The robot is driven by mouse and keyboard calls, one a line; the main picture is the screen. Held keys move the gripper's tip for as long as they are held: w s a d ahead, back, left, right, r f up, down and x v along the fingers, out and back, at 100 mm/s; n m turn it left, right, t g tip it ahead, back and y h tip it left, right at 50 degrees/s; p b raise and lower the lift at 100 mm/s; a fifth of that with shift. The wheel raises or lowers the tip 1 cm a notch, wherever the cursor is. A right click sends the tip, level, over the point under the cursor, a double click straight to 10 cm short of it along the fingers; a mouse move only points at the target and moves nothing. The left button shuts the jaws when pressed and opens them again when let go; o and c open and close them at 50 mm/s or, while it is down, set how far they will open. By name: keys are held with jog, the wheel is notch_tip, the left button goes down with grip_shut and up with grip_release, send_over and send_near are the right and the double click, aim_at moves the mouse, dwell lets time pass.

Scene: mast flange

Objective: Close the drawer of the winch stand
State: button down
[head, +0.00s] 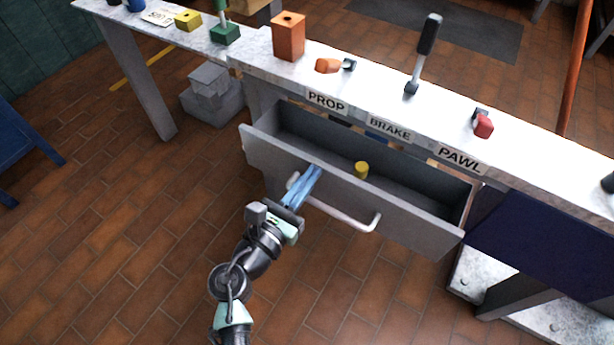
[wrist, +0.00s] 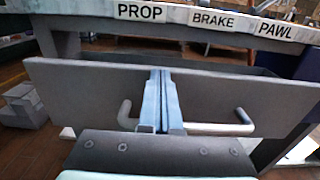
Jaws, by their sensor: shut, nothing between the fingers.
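The grey drawer (head: 410,222) of the winch stand (head: 385,97) is pulled well out, below the labels PROP, BRAKE and PAWL. Its inside shows, with a small yellow cylinder in it (head: 361,170). A light bar handle (head: 345,216) is on the drawer front. My gripper (head: 313,172) is shut and empty, its blue fingers at the left part of the drawer front, near the handle's left end. In the wrist view the shut fingers (wrist: 161,100) stand before the drawer front (wrist: 85,95), between the two handle ends. I cannot tell whether they touch it.
On the stand top are an orange block (head: 288,37), an orange lever (head: 328,66), a black-handled lever (head: 427,45) and a red-knobbed lever (head: 483,125). Grey boxes (head: 212,95) lie on the floor behind left. A dark blue panel (head: 545,245) is right of the drawer. The tiled floor at left front is clear.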

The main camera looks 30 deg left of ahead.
jog(key=w, duration=1)
jog(key=shift+d+r, duration=0.2)
jog(key=shift+d, duration=0.05)
jog(key=shift+d, duration=0.1)
